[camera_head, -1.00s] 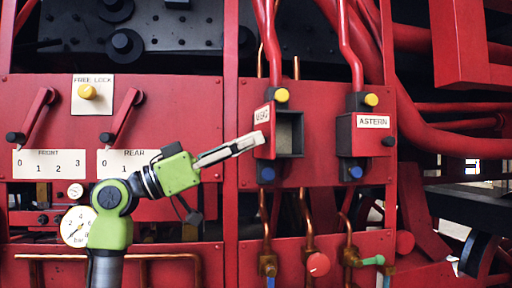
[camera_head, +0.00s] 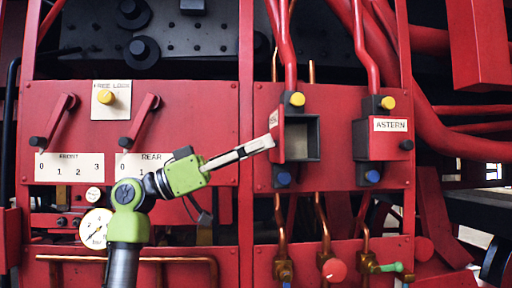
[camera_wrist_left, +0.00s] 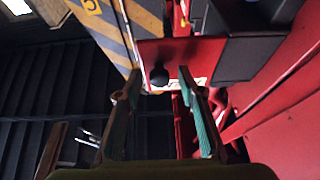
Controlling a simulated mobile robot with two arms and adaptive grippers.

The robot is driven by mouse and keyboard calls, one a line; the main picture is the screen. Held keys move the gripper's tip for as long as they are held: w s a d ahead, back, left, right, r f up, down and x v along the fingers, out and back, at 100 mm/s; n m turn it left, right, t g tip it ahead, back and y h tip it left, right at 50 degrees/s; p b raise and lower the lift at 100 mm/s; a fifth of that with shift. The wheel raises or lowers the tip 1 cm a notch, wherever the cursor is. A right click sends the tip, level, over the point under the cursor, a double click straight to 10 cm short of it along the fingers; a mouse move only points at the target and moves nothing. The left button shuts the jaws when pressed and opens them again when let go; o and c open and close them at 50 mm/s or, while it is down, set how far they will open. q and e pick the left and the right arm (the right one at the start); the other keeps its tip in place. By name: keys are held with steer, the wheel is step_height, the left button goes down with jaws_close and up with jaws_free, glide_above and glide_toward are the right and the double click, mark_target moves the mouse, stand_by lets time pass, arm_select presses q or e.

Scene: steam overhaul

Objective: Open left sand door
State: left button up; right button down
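The left sand door (camera_head: 279,134) is a red panel standing open, swung out at the left side of its box, seen nearly edge-on with part of its white label. The dark inside of the left sand box (camera_head: 304,138) shows. My left gripper (camera_head: 272,142) reaches to the door's left side. In the left wrist view, my left gripper (camera_wrist_left: 158,92) has its two fingers apart. The door's black knob (camera_wrist_left: 159,76) shows between the fingertips, on the red door panel (camera_wrist_left: 197,52); I cannot tell whether they touch it. My right gripper is not in view.
The right sand box (camera_head: 381,139), labelled ASTERN, is closed. Red pipes (camera_head: 362,45) rise above both boxes and copper pipes (camera_head: 322,222) run below. A lever panel (camera_head: 140,130) with a pressure gauge (camera_head: 96,228) stands at the left. A striped yellow-grey surface (camera_wrist_left: 110,25) shows in the wrist view.

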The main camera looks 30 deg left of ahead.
arm_select(q)
steer(key=v, duration=1.2)
stand_by(0.5)
